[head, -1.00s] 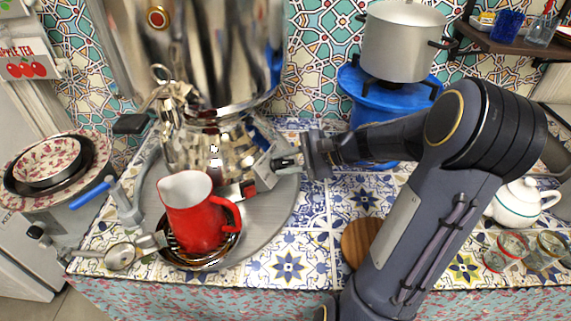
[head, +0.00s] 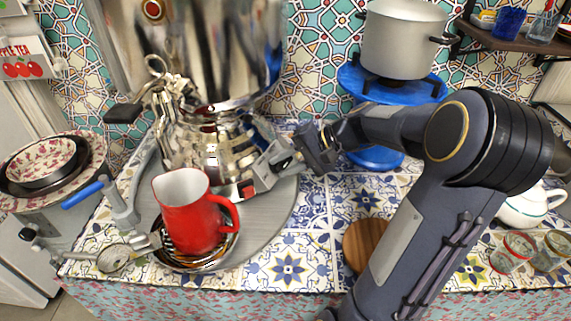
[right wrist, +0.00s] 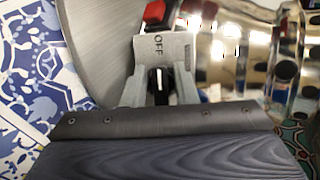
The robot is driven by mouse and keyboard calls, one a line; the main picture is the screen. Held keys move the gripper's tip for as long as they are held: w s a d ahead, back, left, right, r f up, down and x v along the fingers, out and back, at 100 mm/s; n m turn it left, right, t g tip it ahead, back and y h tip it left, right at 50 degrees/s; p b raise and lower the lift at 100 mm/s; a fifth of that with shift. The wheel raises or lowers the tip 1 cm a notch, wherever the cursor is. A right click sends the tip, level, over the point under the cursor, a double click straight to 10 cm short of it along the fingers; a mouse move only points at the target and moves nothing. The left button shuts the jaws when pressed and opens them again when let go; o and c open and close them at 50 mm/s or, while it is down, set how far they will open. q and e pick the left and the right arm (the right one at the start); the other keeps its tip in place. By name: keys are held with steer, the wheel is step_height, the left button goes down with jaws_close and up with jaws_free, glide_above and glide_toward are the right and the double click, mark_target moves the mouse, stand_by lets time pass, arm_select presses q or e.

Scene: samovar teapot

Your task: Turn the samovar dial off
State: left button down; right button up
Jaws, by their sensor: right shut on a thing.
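The tall shiny samovar (head: 210,40) fills the upper left of the head view, its top cut off. Its grey control box (head: 261,174) sticks out low on the right, with a red switch (head: 248,190). In the right wrist view the box face (right wrist: 165,48) reads "OFF" above the black dial (right wrist: 159,79). My right gripper (right wrist: 159,88) is shut on the dial, one finger on each side. In the head view the gripper (head: 283,158) reaches the box from the right and hides the dial. The left gripper is not in view.
A red jug (head: 190,208) stands on a drip tray in front of the samovar, close to the box. A grey tap with a blue handle (head: 87,194) is at the left. A pot (head: 402,42) sits on a blue stove behind my right arm. Glasses (head: 513,249) stand at the right.

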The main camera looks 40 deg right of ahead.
stand_by(0.3)
steer(key=o, duration=0.7)
steer(key=p+v, duration=0.1)
steer(key=v, duration=0.6)
steer(key=shift+s+d+r, duration=0.2)
steer(key=shift+d, duration=0.1)
